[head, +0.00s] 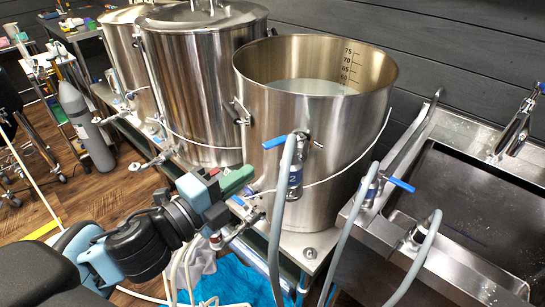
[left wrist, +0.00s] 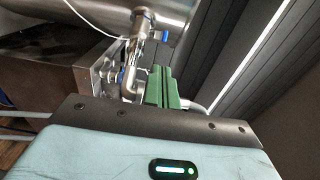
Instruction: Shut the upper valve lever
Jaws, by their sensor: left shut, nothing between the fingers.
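The open steel kettle (head: 310,170) has an upper valve with a blue lever (head: 275,142) sticking out to the left, above a grey hose. A lower blue lever (head: 239,200) sits near the kettle's base. My left gripper (head: 238,179) has green fingers closed together, with nothing between them. It is in front of the kettle's lower left wall, below and left of the upper lever and apart from it. In the left wrist view, the shut fingers (left wrist: 161,87) are beside a steel valve pipe (left wrist: 133,60); a small blue part (left wrist: 165,37) shows beyond. My right gripper is not in view.
Another blue lever (head: 402,184) is on a pipe at the right, beside a steel sink (head: 465,190). Grey hoses (head: 278,230) hang in front of the kettle. A lidded kettle (head: 205,85) stands to the left. A blue cloth (head: 228,280) lies below.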

